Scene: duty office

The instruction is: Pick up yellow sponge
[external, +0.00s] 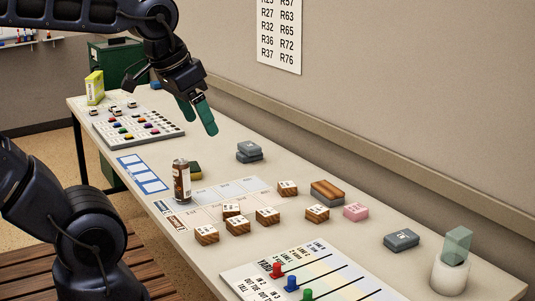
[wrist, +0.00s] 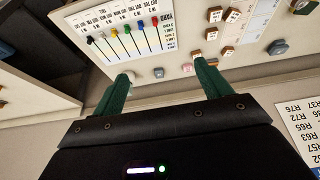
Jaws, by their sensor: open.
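A small block with a dark green top and a yellowish side, which looks like the sponge (external: 195,171), lies on the table in the external view. It is partly hidden behind a brown-and-white can (external: 181,182).
Several wooden label blocks (external: 267,216), a brown brush-like block (external: 327,193), a pink block (external: 355,212) and grey blocks (external: 401,240) lie nearer. A board with coloured pegs (external: 330,275) is in front. A keyed panel (external: 138,126) and a yellow box (external: 95,88) stand behind. The wall borders the right.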

